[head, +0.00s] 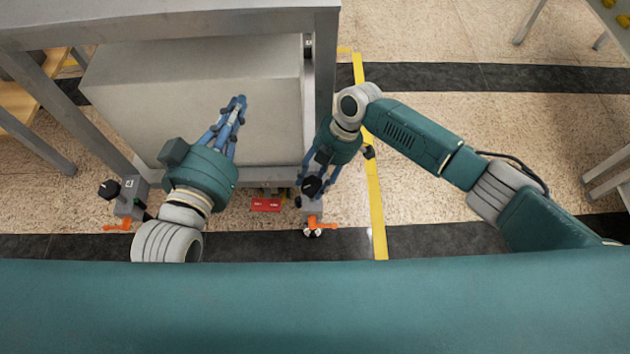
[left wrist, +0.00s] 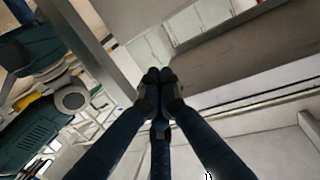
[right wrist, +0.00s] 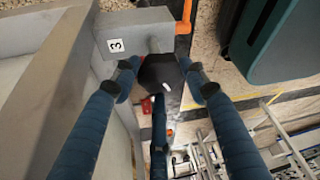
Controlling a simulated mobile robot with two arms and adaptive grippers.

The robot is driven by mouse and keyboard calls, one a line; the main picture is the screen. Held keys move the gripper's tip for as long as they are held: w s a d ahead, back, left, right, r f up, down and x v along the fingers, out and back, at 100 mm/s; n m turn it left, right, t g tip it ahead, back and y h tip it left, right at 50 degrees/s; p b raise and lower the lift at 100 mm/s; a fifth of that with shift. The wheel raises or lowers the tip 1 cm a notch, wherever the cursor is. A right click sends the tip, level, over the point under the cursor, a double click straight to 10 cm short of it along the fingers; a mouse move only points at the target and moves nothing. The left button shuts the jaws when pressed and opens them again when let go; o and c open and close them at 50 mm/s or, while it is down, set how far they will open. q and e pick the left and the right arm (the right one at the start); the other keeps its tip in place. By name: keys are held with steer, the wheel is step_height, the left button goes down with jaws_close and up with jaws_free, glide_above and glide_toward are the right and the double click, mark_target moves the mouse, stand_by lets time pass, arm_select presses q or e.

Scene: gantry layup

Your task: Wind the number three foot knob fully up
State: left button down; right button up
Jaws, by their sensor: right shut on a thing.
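The number three foot knob is a black faceted knob (right wrist: 160,73) with a white mark on top, on a short pale shaft beside the block labelled 3 (right wrist: 116,45). My right gripper (right wrist: 162,80) has its blue fingers around the knob and is shut on it. In the head view the knob (head: 311,186) is at the table leg's foot, partly covered by my right gripper (head: 319,180). My left gripper (head: 238,103) is in front of the big grey box, away from the knob. In the left wrist view its fingertips (left wrist: 158,82) are together and empty.
A second foot with a black knob (head: 109,189) and an orange lever (head: 118,226) stands at the left. An orange lever (head: 319,226) is beside foot three. A red label (head: 265,204) sits low between the feet. Open floor lies right of the yellow line (head: 374,190).

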arm_select(q)
steer(key=shift+w+d+r+t, duration=0.15)
steer(key=shift+r+t, duration=0.35)
steer(key=shift+r, duration=0.45)
arm_select(e)
steer(key=shift+s+a+r+n, duration=0.2)
steer(key=shift+a+n, duration=0.1)
steer(key=shift+a, duration=0.15)
steer(key=o, duration=1)
steer(key=shift+c, duration=0.2)
steer(key=shift+o, duration=0.8)
steer(key=shift+d, duration=0.1)
steer(key=shift+f, duration=0.1)
steer(key=shift+w+d+r, duration=0.2)
steer(key=shift+d+r, duration=0.1)
steer(key=shift+r, duration=0.15)
steer(key=v, duration=1.1)
steer(key=shift+a, duration=0.1)
